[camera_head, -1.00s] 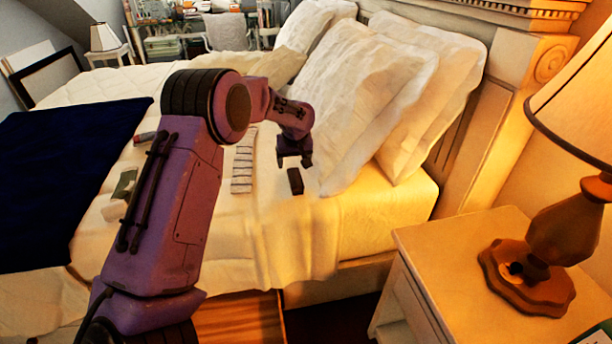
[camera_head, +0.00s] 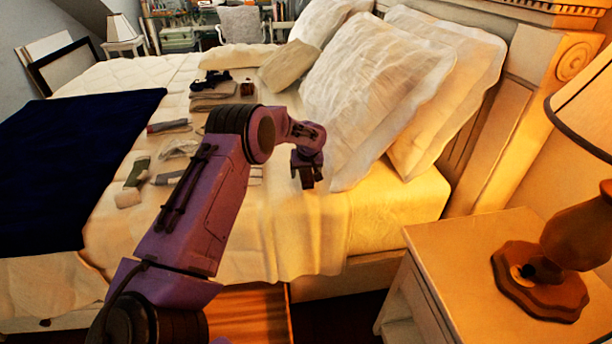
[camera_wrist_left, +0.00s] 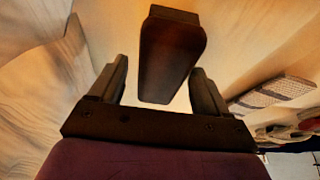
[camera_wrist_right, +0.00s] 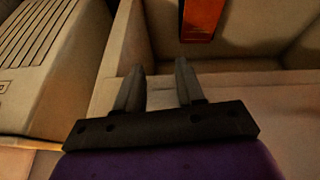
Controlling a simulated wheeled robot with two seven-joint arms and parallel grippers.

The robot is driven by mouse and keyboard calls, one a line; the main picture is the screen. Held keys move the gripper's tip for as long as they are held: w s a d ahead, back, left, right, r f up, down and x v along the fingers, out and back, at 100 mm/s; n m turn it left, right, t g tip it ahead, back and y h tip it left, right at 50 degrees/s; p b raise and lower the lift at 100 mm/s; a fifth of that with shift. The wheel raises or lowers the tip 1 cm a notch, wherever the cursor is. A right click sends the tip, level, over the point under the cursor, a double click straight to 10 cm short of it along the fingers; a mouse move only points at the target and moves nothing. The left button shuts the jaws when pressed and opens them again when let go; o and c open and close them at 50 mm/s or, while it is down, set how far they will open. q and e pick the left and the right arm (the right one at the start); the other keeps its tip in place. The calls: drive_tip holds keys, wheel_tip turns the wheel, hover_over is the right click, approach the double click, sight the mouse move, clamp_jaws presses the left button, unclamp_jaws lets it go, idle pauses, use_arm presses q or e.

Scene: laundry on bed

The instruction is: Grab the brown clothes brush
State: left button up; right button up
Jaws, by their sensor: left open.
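In the head view my left gripper (camera_head: 307,184) is low over the bed near the pillows and hides most or all of the brush. My right gripper (camera_wrist_right: 158,68) shows in the right wrist view with its fingers apart and nothing between them. It is out of the head view.
Large white pillows (camera_head: 375,95) stand just right of my left gripper. Folded clothes (camera_head: 213,92), a small brown box (camera_head: 247,88) and socks (camera_head: 138,170) lie on the bed. A dark blue blanket (camera_head: 70,165) covers the left side. A nightstand (camera_head: 455,245) carries a lamp.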

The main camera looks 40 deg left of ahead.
use_arm(q)
drive_tip(key=c, duration=1.1)
wheel_tip(320, 180, up, 3)
drive_tip(key=shift+w+r, duration=0.1)
drive_tip(key=shift+r, duration=0.1)
drive_tip(key=s+d+r, duration=0.2)
drive_tip(key=r, duration=0.1)
drive_tip(key=s+d+r, duration=0.1)
drive_tip(key=r, duration=0.1)
drive_tip(key=shift+s+r, duration=0.2)
drive_tip(key=shift+s, duration=0.1)
drive_tip(key=s+d+r, duration=0.1)
drive_tip(key=s+d, duration=0.1)
drive_tip(key=s+d+r, duration=0.1)
drive_tip(key=s, duration=0.2)
drive_tip(key=s+d+r, duration=0.2)
drive_tip(key=shift+s+d+r, duration=0.1)
drive_tip(key=shift+s+d, duration=0.2)
